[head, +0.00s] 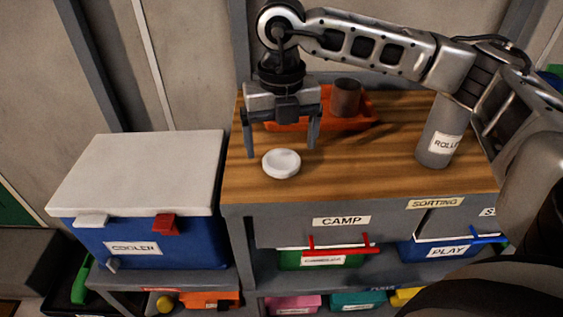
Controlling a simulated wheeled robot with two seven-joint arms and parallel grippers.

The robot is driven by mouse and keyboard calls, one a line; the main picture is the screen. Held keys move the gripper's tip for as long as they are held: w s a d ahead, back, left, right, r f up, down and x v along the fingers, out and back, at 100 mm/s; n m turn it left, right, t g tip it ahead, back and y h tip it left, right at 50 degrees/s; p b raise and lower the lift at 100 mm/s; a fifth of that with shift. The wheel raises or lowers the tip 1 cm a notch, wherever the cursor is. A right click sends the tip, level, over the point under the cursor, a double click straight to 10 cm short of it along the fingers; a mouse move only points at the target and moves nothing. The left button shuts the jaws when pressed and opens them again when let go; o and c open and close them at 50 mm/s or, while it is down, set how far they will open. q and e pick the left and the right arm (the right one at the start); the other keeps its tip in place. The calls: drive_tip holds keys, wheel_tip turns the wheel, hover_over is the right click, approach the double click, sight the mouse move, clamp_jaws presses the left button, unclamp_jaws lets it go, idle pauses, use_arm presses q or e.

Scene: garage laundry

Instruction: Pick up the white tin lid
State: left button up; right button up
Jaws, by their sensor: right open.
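The white tin lid (281,163) is a small round dish-like piece lying flat on the wooden worktop (400,172), near its front left edge. My right gripper (281,147) hangs above and just behind the lid, pointing down. Its two fingers are spread wide, one to each side, with nothing between them. In the picture the fingertips are level with the lid's back rim, and I see no contact. My left gripper is not in view.
An orange tray (362,123) with a brown cylinder (346,97) stands behind the gripper. A grey roll-labelled cylinder (437,135) stands at the right under my arm. A blue cooler (190,240) with a white top is at the left. Labelled bins sit below the worktop.

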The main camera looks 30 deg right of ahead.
sight(282, 162)
wheel_tip(282, 162, down, 4)
drive_tip(key=shift+s+f, duration=0.1)
drive_tip(key=c, duration=1.1)
drive_tip(key=shift+o, duration=0.2)
drive_tip(key=shift+r, duration=0.2)
